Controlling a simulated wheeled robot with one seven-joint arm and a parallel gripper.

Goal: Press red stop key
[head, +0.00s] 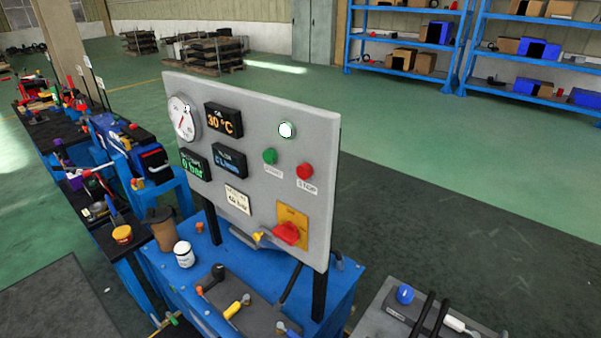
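The red stop key (305,171) is a round button on the right side of a grey upright control panel (255,137), with a STOP label (307,187) just below it. A red rotary switch on a yellow plate (287,233) is lower on the panel. Nothing covers the stop key. My gripper is not in view.
The panel stands on a blue bench (345,283) with a white jar (184,254), a brown canister (161,229) and yellow-handled levers (237,306). A grey stand (385,317) is at lower right. Cluttered benches (62,130) line the left. Green floor (440,140) behind is clear.

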